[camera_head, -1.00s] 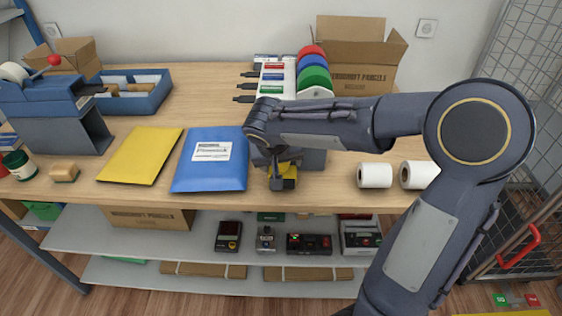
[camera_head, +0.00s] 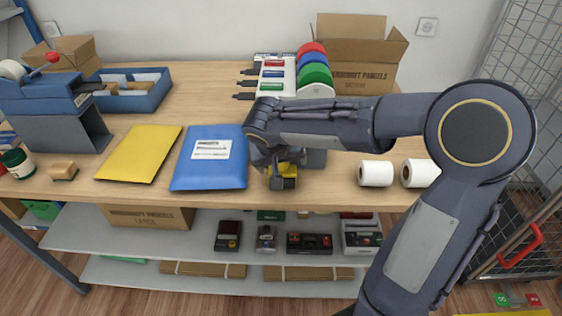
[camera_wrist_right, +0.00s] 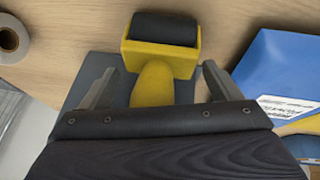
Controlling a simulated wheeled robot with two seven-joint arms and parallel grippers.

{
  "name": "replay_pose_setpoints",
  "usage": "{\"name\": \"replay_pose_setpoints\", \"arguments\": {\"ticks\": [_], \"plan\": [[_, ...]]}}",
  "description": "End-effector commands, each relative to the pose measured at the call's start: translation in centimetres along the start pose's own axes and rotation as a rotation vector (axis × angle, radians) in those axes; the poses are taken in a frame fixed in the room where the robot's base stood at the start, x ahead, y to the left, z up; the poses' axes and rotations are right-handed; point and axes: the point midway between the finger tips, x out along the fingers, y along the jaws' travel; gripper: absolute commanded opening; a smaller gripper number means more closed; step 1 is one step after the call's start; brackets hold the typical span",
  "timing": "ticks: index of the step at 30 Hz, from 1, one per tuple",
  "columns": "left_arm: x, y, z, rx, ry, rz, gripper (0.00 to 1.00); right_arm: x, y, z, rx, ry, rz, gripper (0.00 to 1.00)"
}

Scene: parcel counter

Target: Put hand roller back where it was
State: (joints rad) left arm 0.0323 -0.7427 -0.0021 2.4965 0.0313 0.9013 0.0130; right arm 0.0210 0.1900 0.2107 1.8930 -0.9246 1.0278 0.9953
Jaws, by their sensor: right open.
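The hand roller has a yellow frame and handle and a black roller. In the head view the hand roller (camera_head: 288,170) is near the front edge of the counter, partly hidden by my right gripper (camera_head: 275,172). In the right wrist view the hand roller (camera_wrist_right: 163,52) lies ahead, with its handle between the two fingers of my right gripper (camera_wrist_right: 160,72). The fingers are open, with a gap on each side of the handle. A grey flat-sided item (camera_wrist_right: 88,82) shows beside and below the handle. My left gripper is not in view.
A blue mailer (camera_head: 208,170) and a yellow mailer (camera_head: 140,155) lie left of the gripper. A rack with coloured tape rolls (camera_head: 314,75) and an open carton (camera_head: 355,55) are behind. Counter wood is bare between these.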

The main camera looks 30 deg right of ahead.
Motion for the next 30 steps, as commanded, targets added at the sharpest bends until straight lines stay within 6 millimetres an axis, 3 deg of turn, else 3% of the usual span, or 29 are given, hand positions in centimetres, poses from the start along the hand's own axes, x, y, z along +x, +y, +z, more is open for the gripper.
{"name": "replay_pose_setpoints", "arguments": {"ticks": [2, 15, 23, 26, 30], "plan": [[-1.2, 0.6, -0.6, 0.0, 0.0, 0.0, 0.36, -1.1, 0.2, -0.5, 0.0, 0.0, 0.0, 0.84], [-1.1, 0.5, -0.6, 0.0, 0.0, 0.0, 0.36, -10.1, 0.1, -0.4, 0.001, 0.005, -0.002, 0.84], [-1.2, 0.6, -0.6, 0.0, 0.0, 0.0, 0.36, -12.5, 0.5, 0.1, -0.005, -0.004, -0.007, 0.84], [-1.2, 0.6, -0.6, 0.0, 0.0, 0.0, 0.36, -12.4, 1.9, 2.4, -0.033, -0.04, -0.054, 0.84], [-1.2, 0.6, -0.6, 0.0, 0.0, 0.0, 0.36, -11.8, 4.3, 9.0, -0.093, -0.107, -0.224, 0.84]]}}
